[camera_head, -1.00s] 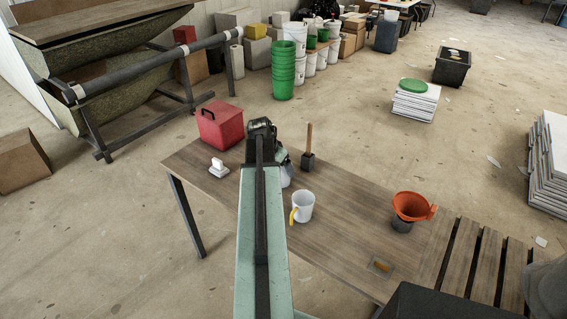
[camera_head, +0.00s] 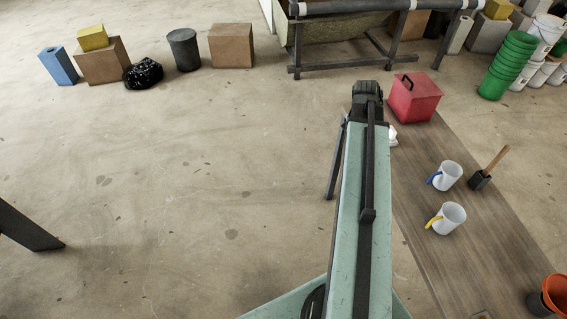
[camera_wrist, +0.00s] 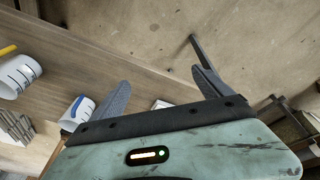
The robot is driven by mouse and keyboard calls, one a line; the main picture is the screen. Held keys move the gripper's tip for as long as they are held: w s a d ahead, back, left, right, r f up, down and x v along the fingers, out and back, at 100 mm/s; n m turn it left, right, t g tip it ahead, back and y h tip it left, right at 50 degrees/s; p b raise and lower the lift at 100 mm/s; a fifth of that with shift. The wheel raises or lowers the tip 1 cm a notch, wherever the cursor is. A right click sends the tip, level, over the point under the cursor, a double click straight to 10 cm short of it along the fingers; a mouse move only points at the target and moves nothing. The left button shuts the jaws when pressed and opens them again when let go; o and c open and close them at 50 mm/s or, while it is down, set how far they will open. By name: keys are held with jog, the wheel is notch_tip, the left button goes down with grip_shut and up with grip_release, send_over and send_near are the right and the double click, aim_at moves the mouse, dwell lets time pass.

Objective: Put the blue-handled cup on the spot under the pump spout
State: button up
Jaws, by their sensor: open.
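The blue-handled cup (camera_head: 449,175) is white and stands upright on the wooden table, its handle toward the left. It also shows in the wrist view (camera_wrist: 82,110), partly covered by my left finger. A similar white cup with a yellow handle (camera_head: 453,216) stands in front of it and appears in the wrist view (camera_wrist: 20,73). My gripper (camera_wrist: 160,88) is open and empty, with the blue-handled cup outside the left finger. In the head view my arm reaches along the table's left edge and its fingers are hidden. I cannot make out a pump spout or its spot.
A red box (camera_head: 415,101) stands at the table's far end, beside a small white object (camera_head: 393,136) partly behind my arm. A dark block with a wooden handle (camera_head: 481,180) stands right of the cups. The floor left is open.

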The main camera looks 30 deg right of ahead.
jog(key=w+a+n+y, duration=0.1)
jog(key=a+n, duration=0.3)
jog(key=a, duration=0.9)
jog(key=w+a+n+y, duration=0.1)
jog(key=w+a+n, duration=0.2)
jog(key=a, duration=1.1)
jog(key=w+a+n, duration=0.3)
jog(key=a+n, duration=0.3)
jog(key=a, duration=0.8)
jog(key=shift+f+y, duration=0.35)
jog(key=shift+y, duration=0.05)
jog(key=c, duration=1.2)
